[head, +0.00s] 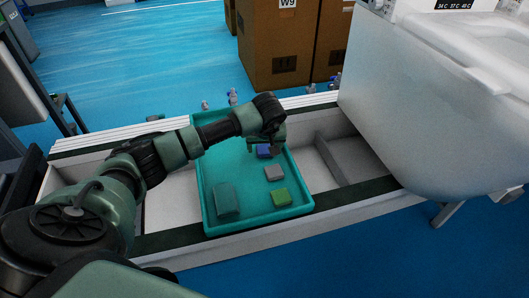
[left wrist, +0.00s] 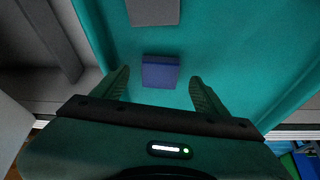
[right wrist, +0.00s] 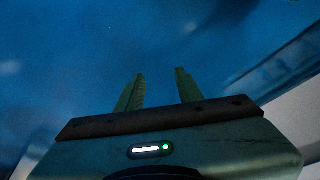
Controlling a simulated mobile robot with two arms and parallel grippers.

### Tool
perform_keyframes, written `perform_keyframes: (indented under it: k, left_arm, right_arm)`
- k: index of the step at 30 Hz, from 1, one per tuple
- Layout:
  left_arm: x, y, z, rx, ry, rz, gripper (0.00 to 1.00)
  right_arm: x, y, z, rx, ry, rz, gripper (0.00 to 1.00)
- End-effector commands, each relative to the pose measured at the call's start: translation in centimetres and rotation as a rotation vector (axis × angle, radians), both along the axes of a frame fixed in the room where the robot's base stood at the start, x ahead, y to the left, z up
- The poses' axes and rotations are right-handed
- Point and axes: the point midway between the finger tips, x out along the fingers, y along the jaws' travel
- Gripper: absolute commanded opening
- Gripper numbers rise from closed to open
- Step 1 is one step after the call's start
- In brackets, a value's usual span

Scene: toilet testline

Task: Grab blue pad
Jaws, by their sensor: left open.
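The blue pad (head: 264,151) lies in the teal tray (head: 207,205), near its far right part. My left gripper (head: 276,146) is over the tray at the blue pad, and partly covers it in the head view. In the left wrist view the blue pad (left wrist: 160,72) lies between and just beyond the two open fingers (left wrist: 160,84), with a gap on each side. My right gripper (right wrist: 159,86) is open and empty in the right wrist view, above a blue floor. It does not show in the head view.
A grey pad (head: 274,173), a green pad (head: 281,197) and a larger teal block (head: 227,199) also lie in the tray. The tray sits on a conveyor line. A white toilet (head: 420,110) stands at the right. Brown boxes (head: 283,45) stand behind.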

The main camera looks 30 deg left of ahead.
Motion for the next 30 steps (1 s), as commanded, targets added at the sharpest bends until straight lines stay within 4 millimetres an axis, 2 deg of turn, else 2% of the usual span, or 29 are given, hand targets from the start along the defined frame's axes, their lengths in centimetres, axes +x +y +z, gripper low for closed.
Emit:
perform_keyframes:
  k: [3,10,11,17,18,30]
  left_arm:
    - [0.34,0.23,-0.99,0.0,0.0,0.001,0.73]
    - [0.41,0.3,-1.04,0.0,-0.001,0.0,0.73]
    - [0.41,0.3,-1.03,0.0,-0.001,0.0,0.68]
    - [0.41,0.3,-1.02,0.0,-0.001,0.0,0.12]
    - [0.4,0.29,-1.03,0.0,-0.001,0.0,0.09]
    - [0.42,0.3,-0.81,0.0,-0.002,0.001,0.08]
  right_arm:
    - [-0.11,-0.04,0.72,0.0,-0.004,0.0,0.36]
    - [-0.15,-0.05,0.9,0.0,-0.004,-0.001,0.36]
    - [-0.15,-0.05,0.9,0.0,-0.004,-0.001,0.36]
    - [-0.14,-0.05,0.9,0.0,-0.004,-0.001,0.36]
    - [-0.14,-0.05,0.89,0.0,-0.004,-0.001,0.36]
    - [-0.13,-0.05,0.94,0.0,-0.005,-0.001,0.36]
